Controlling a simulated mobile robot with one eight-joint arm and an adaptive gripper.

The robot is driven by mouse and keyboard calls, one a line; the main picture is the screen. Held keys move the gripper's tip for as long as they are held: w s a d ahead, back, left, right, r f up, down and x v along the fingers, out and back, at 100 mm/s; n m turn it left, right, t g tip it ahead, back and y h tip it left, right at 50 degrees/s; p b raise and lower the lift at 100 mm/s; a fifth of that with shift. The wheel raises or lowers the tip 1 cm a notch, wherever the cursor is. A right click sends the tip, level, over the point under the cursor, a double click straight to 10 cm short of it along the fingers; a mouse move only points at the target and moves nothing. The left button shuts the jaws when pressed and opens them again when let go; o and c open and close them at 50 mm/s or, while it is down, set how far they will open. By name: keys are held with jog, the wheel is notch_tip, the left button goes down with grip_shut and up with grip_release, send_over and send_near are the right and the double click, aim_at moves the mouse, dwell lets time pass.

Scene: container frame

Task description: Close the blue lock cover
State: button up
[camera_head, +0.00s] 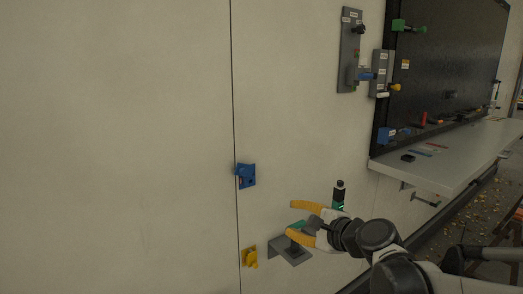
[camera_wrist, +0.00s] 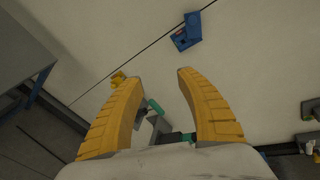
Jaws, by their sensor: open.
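The blue lock (camera_head: 246,177) is fixed to the pale wall beside a thin vertical seam, left of and above my gripper. In the wrist view the blue lock (camera_wrist: 186,36) is near the top, with a small red spot on its face. A blue flap sticks out from it, and the cover appears open, though it is small in view. My gripper (camera_head: 291,218) has yellow fingers spread wide with nothing between them. In the wrist view my gripper (camera_wrist: 153,77) points towards the wall, apart from the lock.
A yellow lock (camera_head: 249,257) is on the seam below the blue one. A grey bracket (camera_head: 290,252) juts out just below my gripper. A black and green object (camera_head: 339,195) stands behind it. A white shelf (camera_head: 440,165) and dark panel (camera_head: 450,70) are at right. The wall at left is clear.

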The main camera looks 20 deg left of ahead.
jog(key=w+a+r+m+t+y+p, duration=0.1)
jog(key=w+a+r+m+y+p, duration=0.1)
jog(key=w+a+r+m+p, duration=0.35)
jog(key=m+t+y+p, duration=0.1)
jog(key=m, duration=0.4)
send_near(245, 173)
jog(key=x, duration=1.1)
jog(key=shift+s, duration=0.15)
grip_shut()
